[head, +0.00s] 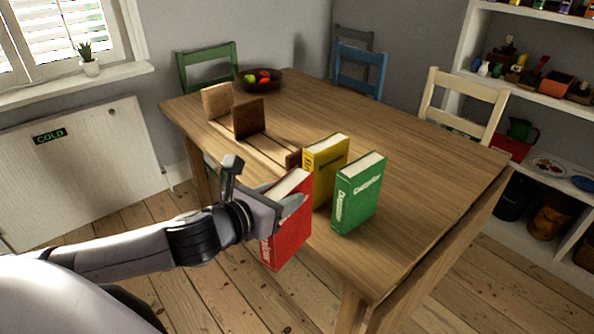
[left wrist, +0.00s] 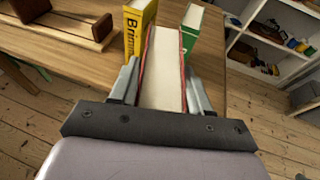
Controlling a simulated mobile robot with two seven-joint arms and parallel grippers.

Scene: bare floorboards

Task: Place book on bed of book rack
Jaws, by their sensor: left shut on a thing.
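My left gripper (head: 270,203) is shut on a red book (head: 288,236), held upright at the table's near left edge. In the left wrist view the red book (left wrist: 163,75) sits between the two fingers (left wrist: 162,90), its page edges facing the camera. The wooden book rack (head: 262,143) lies on the table, behind and left of the held book; it has upright end pieces and a low slatted bed. The bed looks empty where it shows. The rack's near end is partly hidden behind the red and yellow books. My right gripper is not in view.
A yellow book (head: 324,168) and a green book (head: 359,192) stand upright on the wooden table (head: 420,180), close right of the held book. A fruit bowl (head: 262,80) sits at the far end. Chairs surround the table. The table's right part is clear.

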